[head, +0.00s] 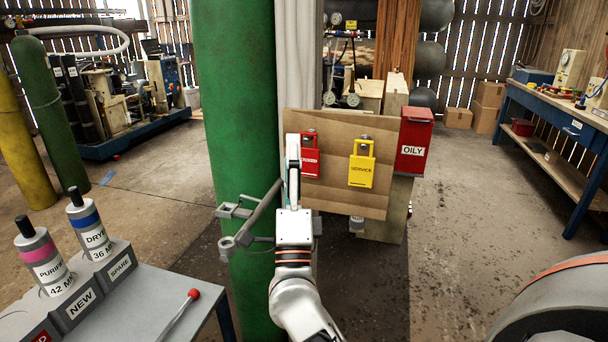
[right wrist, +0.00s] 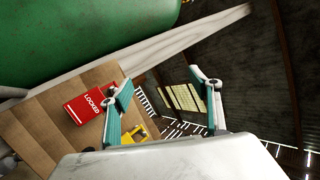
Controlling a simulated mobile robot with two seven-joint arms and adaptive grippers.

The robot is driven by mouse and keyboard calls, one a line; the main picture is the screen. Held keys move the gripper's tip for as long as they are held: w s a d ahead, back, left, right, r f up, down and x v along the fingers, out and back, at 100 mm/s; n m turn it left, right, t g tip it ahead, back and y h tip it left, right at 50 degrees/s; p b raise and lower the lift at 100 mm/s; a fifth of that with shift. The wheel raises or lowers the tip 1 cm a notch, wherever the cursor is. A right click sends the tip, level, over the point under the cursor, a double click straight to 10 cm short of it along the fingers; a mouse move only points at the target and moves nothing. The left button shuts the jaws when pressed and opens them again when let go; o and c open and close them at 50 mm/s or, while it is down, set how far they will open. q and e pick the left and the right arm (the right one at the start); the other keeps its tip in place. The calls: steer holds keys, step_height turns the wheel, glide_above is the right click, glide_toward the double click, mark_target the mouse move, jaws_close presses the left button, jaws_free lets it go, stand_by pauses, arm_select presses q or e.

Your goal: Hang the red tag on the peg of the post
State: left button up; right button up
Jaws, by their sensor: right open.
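The red tag (head: 311,161), a padlock-shaped plate lettered LOCKED, hangs on the tan board (head: 335,202) in the head view, its left side hidden by my gripper. It also shows in the right wrist view (right wrist: 88,106). A yellow tag (head: 361,171) lettered SERVICE hangs to its right. My right gripper (head: 293,165) is at the board's left edge, beside the red tag. In the right wrist view its fingers (right wrist: 163,98) are wide apart with nothing held; the red tag lies outside the left finger. I cannot make out which peg is the post's. My left gripper is not in view.
A large green cylinder (head: 235,90) stands left of the board, with a grey bracket (head: 238,228) near my arm. A red OILY box (head: 414,140) is right of the board. A grey table (head: 165,298) with labelled canisters is at lower left.

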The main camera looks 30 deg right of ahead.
steer(key=d+m+g+h+b, duration=0.3)
steer(key=d+m+g+h, duration=0.4)
steer(key=m, duration=0.5)
steer(key=m+g+y+b, duration=0.45)
steer(key=m+y, duration=0.25)
steer(key=m, duration=0.2)
glide_toward(308, 158)
steer(key=w+d, duration=0.1)
steer(key=d, duration=0.2)
steer(key=shift+w+d+f+t+b, duration=0.25)
steer(key=shift+w+d+f+b, duration=0.05)
steer(key=shift+w+b, duration=0.2)
steer(key=x, duration=0.4)
steer(key=b+x, duration=0.1)
steer(key=x, duration=0.1)
steer(key=shift+w+a, duration=0.25)
steer(key=shift+w, duration=0.05)
steer(key=shift+w+d+r, duration=0.1)
steer(key=shift+w+d, duration=0.05)
steer(key=shift+d, duration=0.1)
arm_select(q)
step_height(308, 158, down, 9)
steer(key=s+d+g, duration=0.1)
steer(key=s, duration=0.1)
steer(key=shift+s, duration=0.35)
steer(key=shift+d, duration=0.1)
arm_select(e)
steer(key=c, duration=1.3)
